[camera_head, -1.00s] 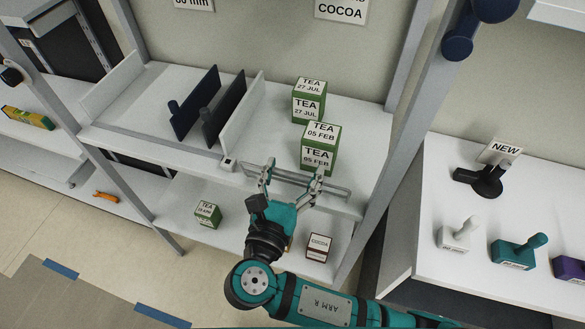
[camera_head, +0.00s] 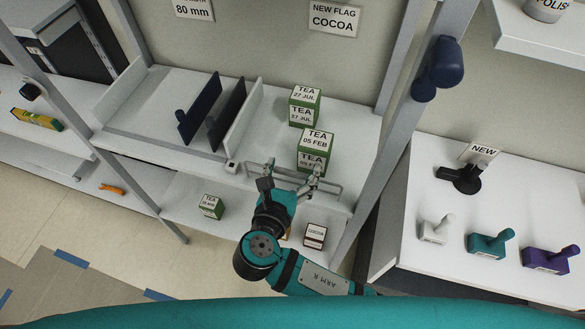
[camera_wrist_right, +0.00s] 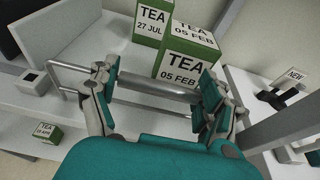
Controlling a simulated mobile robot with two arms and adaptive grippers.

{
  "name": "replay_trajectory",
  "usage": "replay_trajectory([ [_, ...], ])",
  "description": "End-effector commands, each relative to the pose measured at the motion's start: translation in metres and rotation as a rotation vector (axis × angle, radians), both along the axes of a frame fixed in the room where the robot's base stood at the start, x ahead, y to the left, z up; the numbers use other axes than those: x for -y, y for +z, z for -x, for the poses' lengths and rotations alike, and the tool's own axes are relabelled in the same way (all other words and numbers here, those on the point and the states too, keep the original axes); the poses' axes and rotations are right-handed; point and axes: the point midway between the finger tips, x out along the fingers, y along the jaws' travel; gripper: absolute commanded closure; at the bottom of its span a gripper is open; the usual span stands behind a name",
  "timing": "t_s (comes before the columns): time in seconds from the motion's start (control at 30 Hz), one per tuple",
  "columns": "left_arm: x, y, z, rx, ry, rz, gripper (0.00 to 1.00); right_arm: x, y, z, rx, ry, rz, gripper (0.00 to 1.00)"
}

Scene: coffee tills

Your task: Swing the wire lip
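The wire lip (camera_head: 338,187) is a thin grey rail along the front edge of the right half of the white shelf (camera_head: 358,128). In the right wrist view the wire lip (camera_wrist_right: 66,68) crosses the picture, with a thicker grey bar between the fingers. My right gripper (camera_head: 293,171) is at the lip, its two fingers spread apart along it. In the right wrist view my right gripper (camera_wrist_right: 156,88) is open, with the bar spanning the gap. Whether the fingers touch the wire I cannot tell. My left gripper is out of view.
A green 05 FEB tea box (camera_head: 314,150) stands just behind the lip, with the 27 JUL tea box (camera_head: 304,106) farther back. Dark dividers (camera_head: 226,114) stand to the left. Another tea box (camera_head: 211,206) and a cocoa box (camera_head: 315,235) sit on the lower shelf.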

Motion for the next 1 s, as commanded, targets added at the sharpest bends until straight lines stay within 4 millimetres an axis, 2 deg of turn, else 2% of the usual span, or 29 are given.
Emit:
replay_trajectory([
  [0.1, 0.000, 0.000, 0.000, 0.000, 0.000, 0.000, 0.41, 0.001, 0.000, 0.000, -0.001, -0.004, 0.003, 0.00],
  [0.47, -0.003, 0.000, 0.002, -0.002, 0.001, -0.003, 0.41, -0.001, 0.001, 0.006, -0.002, -0.002, 0.004, 0.00],
  [0.57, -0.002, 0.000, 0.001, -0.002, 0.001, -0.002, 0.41, -0.005, 0.004, 0.018, -0.003, -0.002, 0.004, 0.00],
  [0.8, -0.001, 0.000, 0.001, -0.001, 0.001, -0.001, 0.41, -0.020, 0.018, 0.066, -0.006, -0.002, 0.002, 0.00],
  [1.0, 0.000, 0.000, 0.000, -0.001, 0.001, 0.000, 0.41, -0.030, 0.028, 0.097, -0.004, -0.003, 0.003, 0.00],
])
